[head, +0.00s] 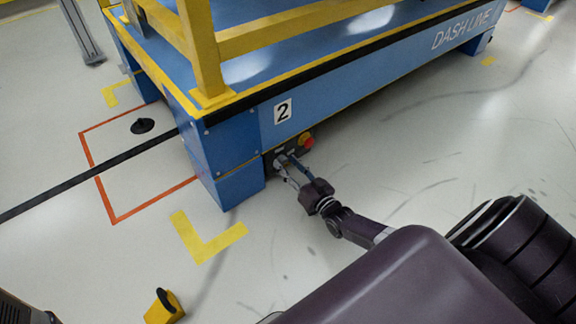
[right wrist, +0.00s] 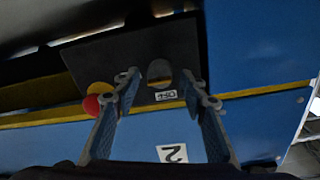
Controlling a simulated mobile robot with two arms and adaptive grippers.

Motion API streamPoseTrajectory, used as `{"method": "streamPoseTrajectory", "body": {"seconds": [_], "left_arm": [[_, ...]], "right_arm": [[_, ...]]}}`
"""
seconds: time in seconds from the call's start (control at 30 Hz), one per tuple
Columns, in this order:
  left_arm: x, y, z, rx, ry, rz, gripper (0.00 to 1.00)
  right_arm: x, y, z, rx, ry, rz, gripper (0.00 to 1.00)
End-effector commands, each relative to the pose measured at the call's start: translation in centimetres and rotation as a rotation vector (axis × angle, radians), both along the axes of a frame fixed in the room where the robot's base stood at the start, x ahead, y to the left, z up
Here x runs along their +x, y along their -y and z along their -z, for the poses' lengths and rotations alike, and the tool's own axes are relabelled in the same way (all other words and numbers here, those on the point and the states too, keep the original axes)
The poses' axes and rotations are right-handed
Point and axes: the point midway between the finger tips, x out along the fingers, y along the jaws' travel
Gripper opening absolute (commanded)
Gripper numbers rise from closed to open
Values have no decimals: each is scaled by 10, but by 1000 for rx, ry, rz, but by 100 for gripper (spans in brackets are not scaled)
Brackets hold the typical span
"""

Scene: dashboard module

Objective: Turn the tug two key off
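The blue tug (head: 225,145) carries a white plate with the number 2 (head: 283,110), which also shows upside down in the right wrist view (right wrist: 173,153). Below that plate is a small dark control panel (right wrist: 110,62) with a red stop button (head: 306,141) on a yellow collar. In the right wrist view, a round key switch (right wrist: 158,71) sits on the panel above a small white label (right wrist: 166,95). My right gripper (head: 284,165) reaches the panel. Its fingers are apart, one on each side of the switch; contact cannot be told. My left gripper is not in view.
A yellow rail (head: 290,32) runs above the tug's deck. Yellow corner marks (head: 205,243) and an orange floor outline (head: 103,190) lie beside it. A yellow and black object (head: 163,306) stands at the bottom left. The floor right of the panel is clear.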

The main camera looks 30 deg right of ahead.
Motion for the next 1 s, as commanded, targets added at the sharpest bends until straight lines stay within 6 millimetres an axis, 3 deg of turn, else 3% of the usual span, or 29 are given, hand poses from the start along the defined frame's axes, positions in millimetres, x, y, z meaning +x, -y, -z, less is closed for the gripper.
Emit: {"method": "streamPoseTrajectory", "body": {"seconds": [0.03,0.33,0.67,1.0], "left_arm": [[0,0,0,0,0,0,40],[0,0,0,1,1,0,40],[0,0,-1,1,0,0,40],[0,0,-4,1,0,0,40]], "right_arm": [[0,0,0,0,0,0,32],[0,0,0,0,0,0,0],[-1,-1,1,-53,3,1,0],[-1,-1,1,-297,22,2,0]]}}
